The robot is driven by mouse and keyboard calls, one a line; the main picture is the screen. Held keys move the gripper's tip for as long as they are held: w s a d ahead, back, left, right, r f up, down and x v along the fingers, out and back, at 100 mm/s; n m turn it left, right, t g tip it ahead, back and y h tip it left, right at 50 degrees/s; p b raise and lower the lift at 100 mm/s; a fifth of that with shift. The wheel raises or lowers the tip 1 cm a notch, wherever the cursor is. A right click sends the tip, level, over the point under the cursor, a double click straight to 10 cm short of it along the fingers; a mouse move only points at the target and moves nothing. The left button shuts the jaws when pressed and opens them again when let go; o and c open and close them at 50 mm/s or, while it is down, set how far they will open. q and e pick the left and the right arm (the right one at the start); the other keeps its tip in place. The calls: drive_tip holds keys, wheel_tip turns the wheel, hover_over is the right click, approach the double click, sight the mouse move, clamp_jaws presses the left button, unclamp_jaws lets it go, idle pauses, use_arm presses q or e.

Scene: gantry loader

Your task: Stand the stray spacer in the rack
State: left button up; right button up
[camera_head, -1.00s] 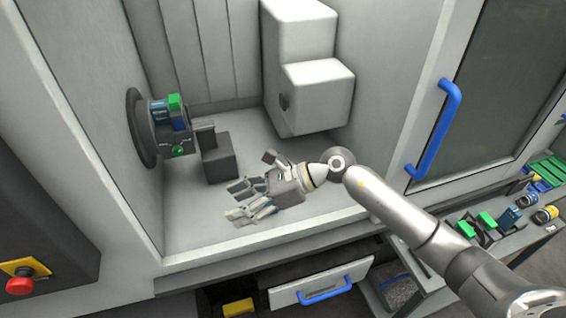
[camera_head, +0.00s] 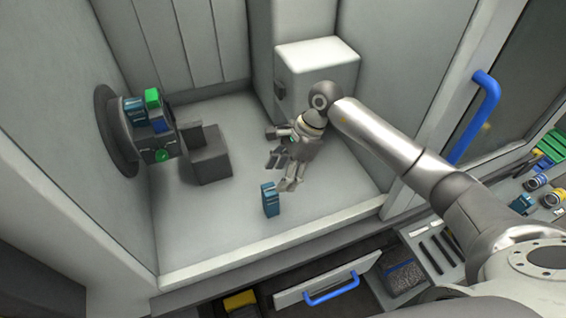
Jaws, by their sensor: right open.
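A small blue block (camera_head: 271,199) stands upright on the pale floor of the machine chamber, near its front edge; I take it to be the stray spacer. My right gripper (camera_head: 281,174) is open, reaching down just behind and to the right of the block. Its lower fingertips come close to the block, and I cannot tell whether they touch it. Nothing shows between the fingers. A pale slotted holder (camera_head: 434,252) with dark slots, possibly the rack, sits outside at the lower right, partly hidden by my right arm. My left gripper is not in view.
A round chuck (camera_head: 118,130) with blue and green parts is on the chamber's left wall, beside a dark stepped block (camera_head: 210,162). A white housing (camera_head: 318,75) stands behind my gripper. A blue door handle (camera_head: 478,115) is at right. An open drawer (camera_head: 328,284) juts out below.

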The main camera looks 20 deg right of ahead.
sight(272, 188)
drive_tip(key=b+x, duration=0.1)
drive_tip(key=x, duration=0.3)
drive_tip(key=shift+f, duration=0.2)
drive_tip(key=b+x, duration=0.3)
drive_tip(key=shift+w, duration=0.15)
drive_tip(key=shift+f, duration=0.2)
drive_tip(key=shift+a+b, duration=0.15)
drive_tip(key=shift+b, duration=0.15)
drive_tip(key=shift+c, duration=0.2)
drive_tip(key=c, duration=0.9)
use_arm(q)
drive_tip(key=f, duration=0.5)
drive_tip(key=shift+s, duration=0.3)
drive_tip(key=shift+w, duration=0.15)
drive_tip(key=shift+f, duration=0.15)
use_arm(e)
drive_tip(key=shift+r, duration=0.15)
